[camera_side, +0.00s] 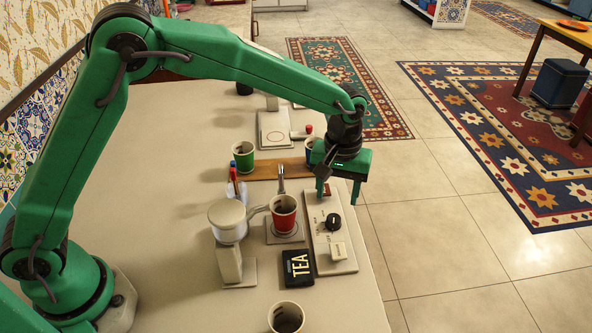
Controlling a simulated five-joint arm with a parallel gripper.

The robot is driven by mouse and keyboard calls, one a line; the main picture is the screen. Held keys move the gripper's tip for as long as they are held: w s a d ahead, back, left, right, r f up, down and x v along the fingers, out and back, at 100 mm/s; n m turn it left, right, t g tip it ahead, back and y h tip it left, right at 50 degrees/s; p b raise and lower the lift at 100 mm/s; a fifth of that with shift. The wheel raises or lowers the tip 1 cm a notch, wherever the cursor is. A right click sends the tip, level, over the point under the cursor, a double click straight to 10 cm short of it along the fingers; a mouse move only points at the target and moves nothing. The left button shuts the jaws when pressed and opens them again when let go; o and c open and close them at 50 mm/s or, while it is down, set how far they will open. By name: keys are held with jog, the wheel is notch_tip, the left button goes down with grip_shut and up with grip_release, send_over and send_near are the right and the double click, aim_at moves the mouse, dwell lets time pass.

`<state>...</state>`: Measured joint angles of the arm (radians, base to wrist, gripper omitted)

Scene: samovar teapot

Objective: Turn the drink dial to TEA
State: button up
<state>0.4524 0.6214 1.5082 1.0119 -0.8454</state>
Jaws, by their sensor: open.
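The drink dial, a black round knob (333,221), sits on a long pale control panel (342,266) near the right side of the counter. The marks around it are too small to read. My gripper (338,196) is open, pointing down above the panel's far end. Its two green fingers are apart and empty, a little beyond the dial and not visibly touching it.
A green cup (243,158) and a blue cup (309,148) stand farther back near a wooden board (265,171). Another cup (286,318) is at the front. The counter's left side is clear.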

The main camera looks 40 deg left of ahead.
aim_at(334, 218)
jog(key=shift+f, duration=3.85)
jog(key=c, duration=1)
